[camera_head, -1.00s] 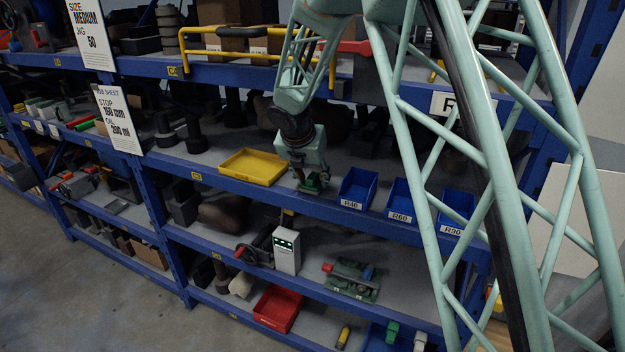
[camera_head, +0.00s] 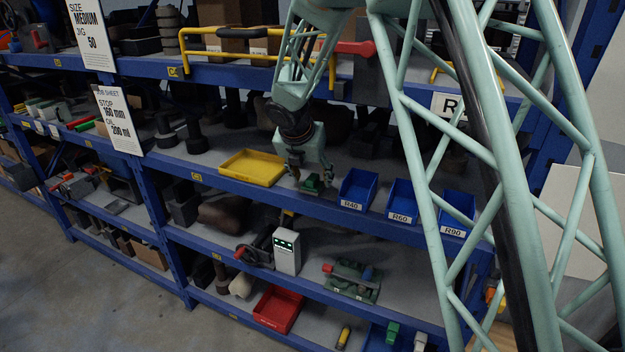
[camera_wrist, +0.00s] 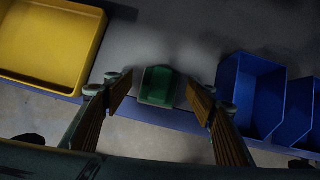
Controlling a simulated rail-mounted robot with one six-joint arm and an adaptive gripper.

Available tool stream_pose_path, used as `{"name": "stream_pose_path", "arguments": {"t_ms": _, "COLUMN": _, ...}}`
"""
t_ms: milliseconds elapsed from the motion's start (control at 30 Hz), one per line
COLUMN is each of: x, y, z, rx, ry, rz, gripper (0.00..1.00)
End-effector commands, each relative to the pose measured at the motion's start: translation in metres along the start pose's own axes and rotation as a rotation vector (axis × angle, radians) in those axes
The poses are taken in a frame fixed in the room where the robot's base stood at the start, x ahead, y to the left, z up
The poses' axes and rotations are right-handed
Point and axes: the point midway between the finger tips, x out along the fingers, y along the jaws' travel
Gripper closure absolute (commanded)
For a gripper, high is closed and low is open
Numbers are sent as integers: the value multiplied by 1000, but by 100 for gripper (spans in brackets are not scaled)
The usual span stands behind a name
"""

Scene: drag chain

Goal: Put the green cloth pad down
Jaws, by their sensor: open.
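The green cloth pad (camera_wrist: 158,86) lies on the shelf near its front edge, between the yellow tray and the blue bins. It also shows in the head view (camera_head: 312,184), just below my gripper (camera_head: 309,179). In the wrist view my gripper (camera_wrist: 158,97) is open. Its two fingers stand apart on either side of the pad, with a gap to each side. The pad appears to rest on the shelf, free of the fingers.
A yellow tray (camera_head: 252,167) stands left of the pad. Blue bins labelled R40 (camera_head: 356,190), R60 (camera_head: 402,201) and R90 (camera_head: 457,213) stand to the right. The blue shelf edge (camera_wrist: 170,117) runs just in front. Dark parts stand behind.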

Motion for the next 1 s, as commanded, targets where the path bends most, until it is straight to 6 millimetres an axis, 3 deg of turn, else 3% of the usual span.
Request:
{"name": "stream_pose_path", "arguments": {"t_ms": 500, "x": -52, "y": 0, "z": 1, "rx": -1, "ry": -1, "rz": 0, "gripper": 49}}
{"name": "stream_pose_path", "arguments": {"t_ms": 1000, "x": -60, "y": 0, "z": 0, "rx": 0, "ry": 0, "rz": -1, "gripper": 49}}
